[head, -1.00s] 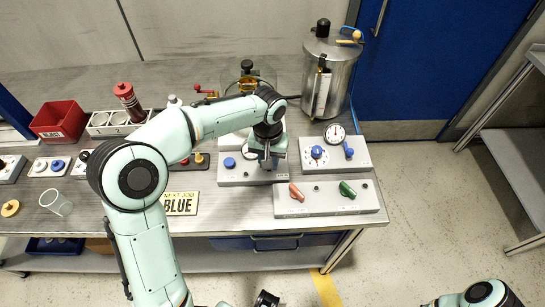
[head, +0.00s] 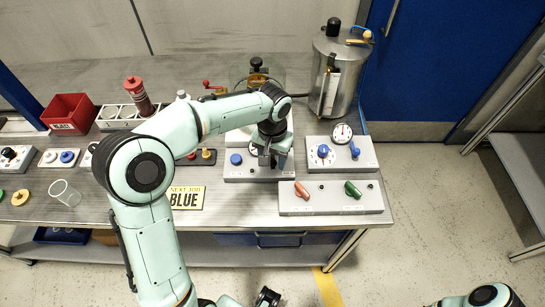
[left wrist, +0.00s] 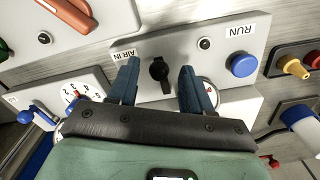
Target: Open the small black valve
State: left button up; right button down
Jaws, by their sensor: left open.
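The small black valve (left wrist: 159,70) is a black knob on a grey panel labelled AIR IN and RUN, seen in the left wrist view. My left gripper (left wrist: 159,80) is open, with one blue-grey finger on each side of the valve; I cannot tell whether either touches it. In the head view my left gripper (head: 268,157) points down over the grey panel (head: 238,174) and hides the valve. A dark part that seems to be my right gripper (head: 268,297) shows at the bottom edge, partly cut off; its jaws are unclear.
A blue button (left wrist: 243,64) and a gauge (left wrist: 209,88) are beside the valve. A panel with a red handle (head: 302,190) and a green handle (head: 352,189) lies in front. A panel with a blue-knobbed dial (head: 323,151) is to the right. A metal tank (head: 333,75) stands behind.

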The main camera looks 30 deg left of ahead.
aim_at(273, 161)
pick_arm(q)
notch_tip(273, 161, up, 13)
jog(key=p, duration=0.2)
pick_arm(e)
jog(key=shift+w+r, duration=0.3)
jog(key=shift+r, duration=0.35)
jog(key=shift+w+r, duration=0.3)
jog(key=shift+r, duration=0.3)
jog(key=shift+s, duration=0.1)
